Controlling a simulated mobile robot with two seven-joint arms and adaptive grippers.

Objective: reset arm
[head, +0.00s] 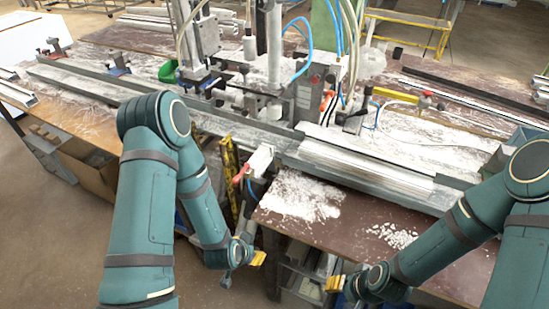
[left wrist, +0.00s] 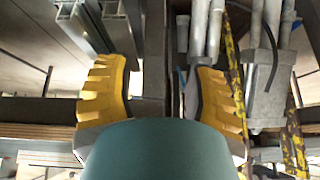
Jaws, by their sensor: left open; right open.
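My left gripper (head: 243,268) hangs low in front of the bench, left of the brown bench top's front corner, with a yellow fingertip showing. In the left wrist view, its two yellow ribbed fingers (left wrist: 163,95) stand wide apart with nothing held between them. My right gripper (head: 340,287) is at the lower middle, in front of the bench's front edge. One yellow fingertip shows and its other finger is mostly hidden; I see nothing held in it.
A long metal profile (head: 365,165) lies along the bench fence. The brown bench top (head: 335,228) carries white shavings. A clamping machine (head: 270,75) with blue hoses stands behind. A yellow-black striped post (head: 229,172) and a cardboard box (head: 88,165) are near my left arm.

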